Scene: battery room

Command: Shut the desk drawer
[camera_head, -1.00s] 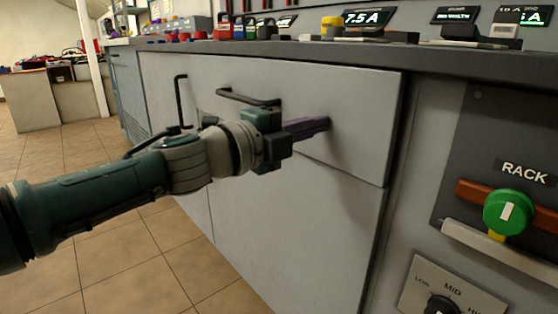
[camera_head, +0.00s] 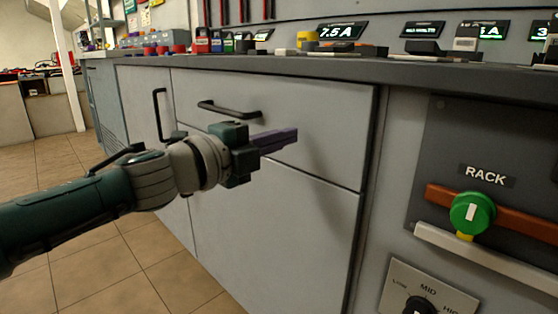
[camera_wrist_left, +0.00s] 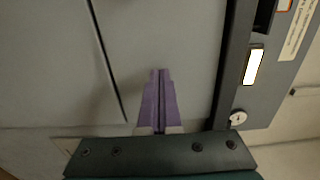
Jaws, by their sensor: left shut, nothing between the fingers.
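The desk drawer (camera_head: 325,110) is the pale grey top front under the dark worktop, with a black bar handle (camera_head: 230,108). Its front looks level with the door panel below (camera_head: 270,225), with only a thin dark seam between them. My left gripper (camera_head: 297,133) is shut and empty, its purple fingers pointing at the drawer front, right of and below the handle. Whether the tips touch it I cannot tell. In the left wrist view the shut fingers (camera_wrist_left: 159,72) lie over the drawer's pale face (camera_wrist_left: 175,35). My right gripper is not in view.
The dark worktop (camera_head: 290,65) carries several instruments above the drawer. A rack panel with a green knob (camera_head: 472,212) and a white bar stands right of it. Another black handle (camera_head: 160,115) is on the left. Tiled floor (camera_head: 110,265) is clear at lower left.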

